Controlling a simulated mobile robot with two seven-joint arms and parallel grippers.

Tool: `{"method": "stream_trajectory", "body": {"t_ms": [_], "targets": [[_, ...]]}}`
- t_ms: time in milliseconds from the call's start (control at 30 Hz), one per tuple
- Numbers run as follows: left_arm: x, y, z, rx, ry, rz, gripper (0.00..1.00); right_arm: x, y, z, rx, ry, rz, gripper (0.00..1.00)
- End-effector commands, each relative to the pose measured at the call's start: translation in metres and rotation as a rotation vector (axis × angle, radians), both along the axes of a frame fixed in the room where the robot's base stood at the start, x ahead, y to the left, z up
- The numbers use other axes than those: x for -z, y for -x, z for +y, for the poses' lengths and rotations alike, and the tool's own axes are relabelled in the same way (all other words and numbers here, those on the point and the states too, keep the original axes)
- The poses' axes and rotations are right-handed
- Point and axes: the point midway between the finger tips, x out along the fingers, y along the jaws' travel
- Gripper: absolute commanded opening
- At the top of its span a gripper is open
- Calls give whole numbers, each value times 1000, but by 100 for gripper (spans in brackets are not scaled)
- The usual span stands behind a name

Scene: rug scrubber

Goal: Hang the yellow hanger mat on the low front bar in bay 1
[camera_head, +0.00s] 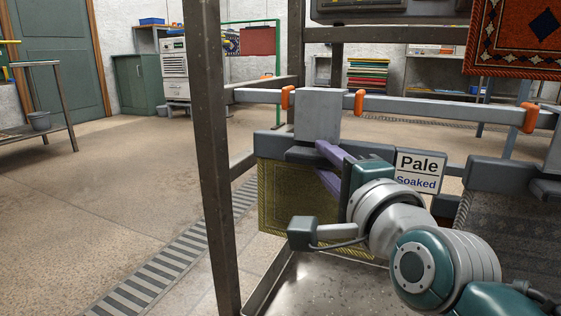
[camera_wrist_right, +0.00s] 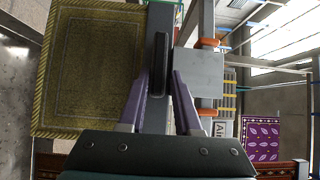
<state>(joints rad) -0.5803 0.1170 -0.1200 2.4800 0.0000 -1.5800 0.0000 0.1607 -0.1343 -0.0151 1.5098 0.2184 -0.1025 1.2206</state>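The yellow mat (camera_head: 290,205) hangs upright from its grey hanger bar (camera_head: 266,143); it also shows at the left of the right wrist view (camera_wrist_right: 90,70). The hanger's grey block (camera_head: 319,115) overlaps the low front bar (camera_head: 420,107), between two orange markers. Whether it bears on the bar is hidden. A dark handle (camera_head: 305,155) sticks out below the block. My right gripper (camera_head: 323,160) has its purple fingers apart, one on each side of the handle's line. In the right wrist view (camera_wrist_right: 161,78), gaps show beside the handle (camera_wrist_right: 160,50). My left gripper is out of view.
A dark grey mat (camera_head: 505,225) hangs to the right. A "Pale Soaked" sign (camera_head: 419,171) stands between the mats. A rusty post (camera_head: 211,150) rises left of the yellow mat. A metal tray (camera_head: 320,290) lies below. Open floor with a drain grate (camera_head: 165,268) is at left.

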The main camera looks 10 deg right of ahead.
Motion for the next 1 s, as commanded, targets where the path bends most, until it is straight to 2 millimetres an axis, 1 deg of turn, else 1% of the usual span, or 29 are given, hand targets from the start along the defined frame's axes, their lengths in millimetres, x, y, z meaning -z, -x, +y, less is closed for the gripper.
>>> {"method": "stream_trajectory", "body": {"t_ms": [33,200,433,567,667,800,1000], "targets": [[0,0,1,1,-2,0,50,0,0,0,0,0,0,39],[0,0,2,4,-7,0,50,1,0,0,0,0,2,57],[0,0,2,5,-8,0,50,3,1,0,-1,-1,9,57],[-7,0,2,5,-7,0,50,1,8,0,-1,1,9,57],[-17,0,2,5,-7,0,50,-1,23,-2,0,0,10,57],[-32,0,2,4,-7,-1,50,-2,51,-3,-1,1,10,57],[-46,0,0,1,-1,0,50,-1,85,-5,-1,1,7,57]]}}
